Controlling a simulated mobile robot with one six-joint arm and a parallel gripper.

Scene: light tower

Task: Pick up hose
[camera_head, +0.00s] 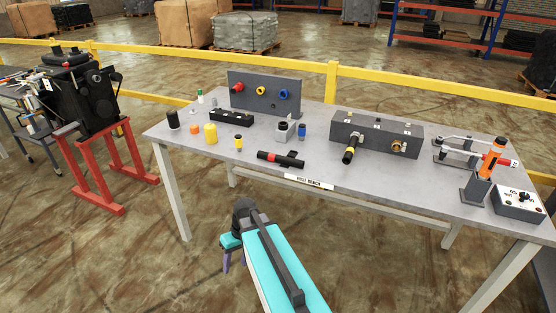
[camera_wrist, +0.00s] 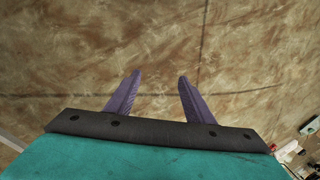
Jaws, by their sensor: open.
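A short black hose-like piece with a red band (camera_head: 280,158) lies at the front edge of the grey bench (camera_head: 225,160). A second black hose-like piece with a yellow band (camera_head: 350,150) sticks out from the front of the dark grey block (camera_head: 376,134). I cannot tell which one the task means. My gripper (camera_wrist: 160,77) is open and empty, its two purple fingers apart over bare floor. In the head view my gripper (camera_head: 233,262) is in front of the bench and below its top, apart from both pieces. Its fingers are partly hidden by my arm.
An upright panel (camera_head: 263,96) with red, yellow and blue fittings stands at the back. Small caps and cylinders, such as a yellow one (camera_head: 211,133), stand at left. An orange-handled tool (camera_head: 494,158) and a control box (camera_head: 518,202) are at right. Floor before the bench is clear.

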